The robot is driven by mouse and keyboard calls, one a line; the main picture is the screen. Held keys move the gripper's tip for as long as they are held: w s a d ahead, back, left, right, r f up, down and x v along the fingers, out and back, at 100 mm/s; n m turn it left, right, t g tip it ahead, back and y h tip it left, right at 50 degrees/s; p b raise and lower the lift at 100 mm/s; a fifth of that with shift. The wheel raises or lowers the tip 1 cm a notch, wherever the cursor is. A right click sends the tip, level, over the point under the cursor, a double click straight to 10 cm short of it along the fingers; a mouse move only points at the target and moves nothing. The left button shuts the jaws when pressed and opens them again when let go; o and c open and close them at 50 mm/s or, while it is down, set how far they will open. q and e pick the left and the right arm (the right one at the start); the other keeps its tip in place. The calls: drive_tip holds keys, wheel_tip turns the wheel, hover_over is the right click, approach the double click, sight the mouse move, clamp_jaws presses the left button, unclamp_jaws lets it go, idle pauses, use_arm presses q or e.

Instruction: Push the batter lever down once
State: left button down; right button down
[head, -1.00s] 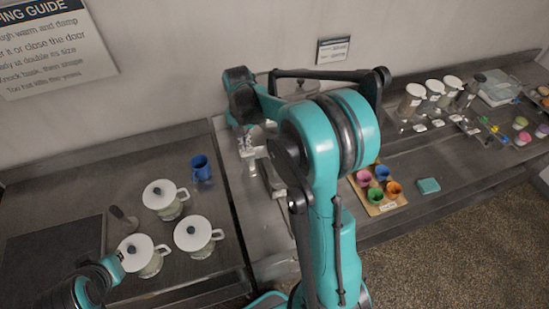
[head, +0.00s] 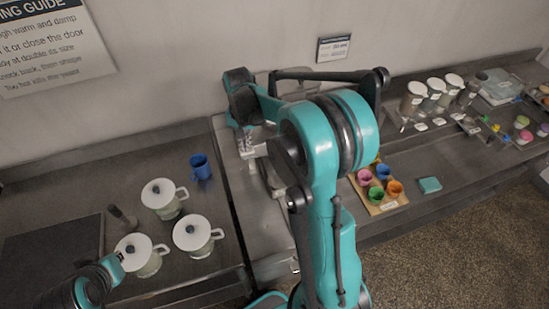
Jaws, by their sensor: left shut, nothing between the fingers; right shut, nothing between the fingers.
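The batter lever cannot be made out. My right arm stands across the middle of the head view and covers most of the spot behind it. A round lidded thing, perhaps the batter dispenser (head: 300,93), shows in part between the arm links near the wall. My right gripper (head: 247,151) hangs low at the left of that arm, above the metal counter. It is small and partly hidden, its fingers shut and empty. Whether it touches anything cannot be told.
Several white-lidded jugs (head: 163,196), a blue mug (head: 200,168) and a dark grey handled tool (head: 122,217) stand on the left counter. A wooden tray (head: 384,208) with coloured cups and a teal block (head: 429,185) lie right of my arm. Lidded jars (head: 412,98) stand farther right.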

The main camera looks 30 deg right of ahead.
wheel_tip(320, 180, down, 6)
drive_tip(key=b, duration=0.5)
drive_tip(key=shift+f, duration=0.15)
idle(0.8)
drive_tip(key=shift+r+p, duration=2.5)
drive_tip(key=shift+r, duration=1.4)
wheel_tip(320, 180, up, 6)
drive_tip(key=p, duration=0.3)
drive_tip(key=shift+p, duration=0.4)
